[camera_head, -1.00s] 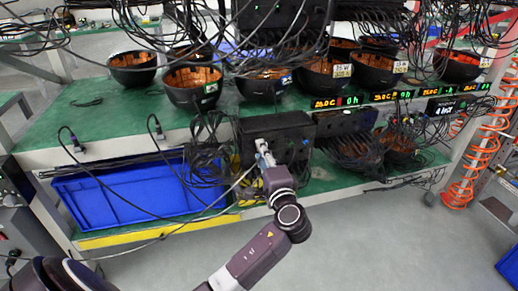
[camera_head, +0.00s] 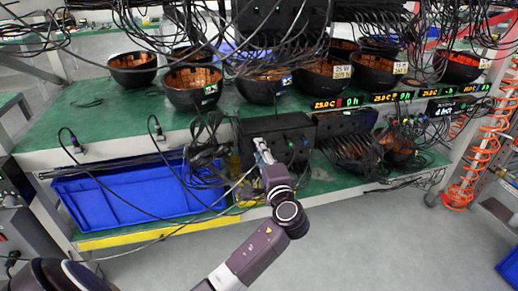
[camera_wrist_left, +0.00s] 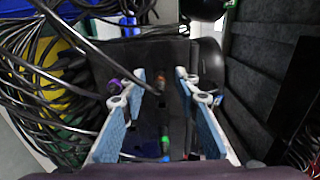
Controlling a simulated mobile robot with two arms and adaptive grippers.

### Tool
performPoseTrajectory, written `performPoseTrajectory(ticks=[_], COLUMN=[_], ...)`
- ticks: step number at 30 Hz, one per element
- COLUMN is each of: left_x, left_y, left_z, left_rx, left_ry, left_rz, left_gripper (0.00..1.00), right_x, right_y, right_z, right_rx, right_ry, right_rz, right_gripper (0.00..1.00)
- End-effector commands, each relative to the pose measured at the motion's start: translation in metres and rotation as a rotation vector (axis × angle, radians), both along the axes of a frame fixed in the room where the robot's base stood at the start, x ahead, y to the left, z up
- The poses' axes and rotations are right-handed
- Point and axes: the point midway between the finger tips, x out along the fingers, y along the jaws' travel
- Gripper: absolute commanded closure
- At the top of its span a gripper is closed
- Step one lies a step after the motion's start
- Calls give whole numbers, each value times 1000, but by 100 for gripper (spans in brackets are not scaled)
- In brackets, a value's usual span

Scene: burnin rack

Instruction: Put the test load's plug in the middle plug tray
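My left gripper (camera_head: 263,150) is at the front of a black box with small coloured connectors (camera_head: 288,132) on the lower shelf, which looks like the test load. In the left wrist view the gripper (camera_wrist_left: 160,76) is open, its blue-padded fingers apart. I cannot tell which is the load's plug. The middle plug tray cannot be made out. My right gripper is not in view.
A blue bin (camera_head: 130,200) stands left on the lower shelf. Tangled black cables (camera_head: 208,150) lie beside the box. Black bowls (camera_head: 192,88) line the shelf above. The floor in front (camera_head: 360,245) is clear.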

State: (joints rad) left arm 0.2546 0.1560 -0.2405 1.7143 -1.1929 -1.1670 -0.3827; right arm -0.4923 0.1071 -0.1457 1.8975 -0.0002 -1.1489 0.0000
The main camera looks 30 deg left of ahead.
Motion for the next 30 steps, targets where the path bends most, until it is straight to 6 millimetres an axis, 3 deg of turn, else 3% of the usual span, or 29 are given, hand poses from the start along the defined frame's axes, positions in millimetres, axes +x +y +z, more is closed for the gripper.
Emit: performPoseTrajectory(ticks=[9, 30], left_x=[0, 0], left_y=[0, 0], left_z=[0, 0], left_rx=[-1, -1], left_ry=[1, 1], left_rz=[0, 0], left_gripper=[71, 71], right_x=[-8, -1], right_y=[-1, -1], right_z=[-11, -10], right_rx=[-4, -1], right_ry=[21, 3], right_rz=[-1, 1], right_gripper=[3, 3])
